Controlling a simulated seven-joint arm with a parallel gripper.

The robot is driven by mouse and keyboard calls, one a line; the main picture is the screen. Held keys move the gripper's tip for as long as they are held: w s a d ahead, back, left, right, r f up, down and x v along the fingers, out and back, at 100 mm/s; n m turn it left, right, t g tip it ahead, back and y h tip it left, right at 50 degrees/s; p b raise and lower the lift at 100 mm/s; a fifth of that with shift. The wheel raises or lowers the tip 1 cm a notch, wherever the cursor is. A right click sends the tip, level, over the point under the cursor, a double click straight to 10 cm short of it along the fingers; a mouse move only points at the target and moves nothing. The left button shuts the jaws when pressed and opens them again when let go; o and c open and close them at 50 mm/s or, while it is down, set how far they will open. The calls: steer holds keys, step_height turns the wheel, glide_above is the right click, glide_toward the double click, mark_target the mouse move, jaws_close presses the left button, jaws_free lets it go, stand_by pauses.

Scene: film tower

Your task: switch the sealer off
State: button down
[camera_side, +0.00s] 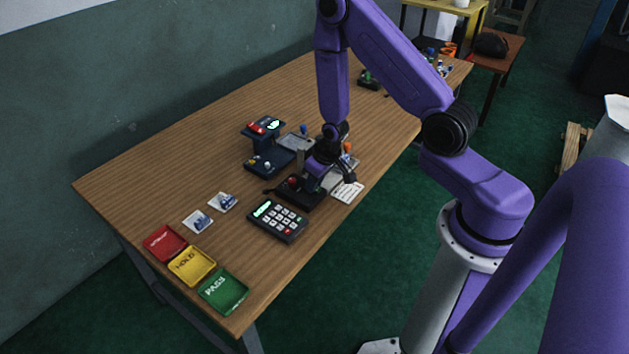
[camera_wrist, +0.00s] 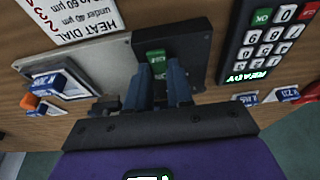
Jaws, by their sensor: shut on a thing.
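The sealer shows in the wrist view as a dark block (camera_wrist: 197,45) beside a pale grey plate (camera_wrist: 95,68). A green switch-like piece (camera_wrist: 156,57) with small unreadable lettering sits on the block. My gripper (camera_wrist: 160,88) has its two blue-grey fingers down over this piece, one on each side, and is shut on it; the contact itself is partly hidden by the fingers. In the side view, my gripper (camera_side: 315,183) is low over the dark sealer base (camera_side: 300,196), where a red part shows. The piece between the fingers is hidden there.
A keypad (camera_side: 277,220) stands close in front, its display reading READY in the wrist view. A heat dial card (camera_wrist: 75,18) lies behind the plate. Red (camera_side: 165,243), yellow (camera_side: 191,265) and green (camera_side: 223,291) trays line the near end. A dark two-level device (camera_side: 264,145) stands left.

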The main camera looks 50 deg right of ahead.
steer(key=c, duration=1)
jaws_free()
steer(key=v, duration=1.7)
steer(key=shift+r, duration=0.15)
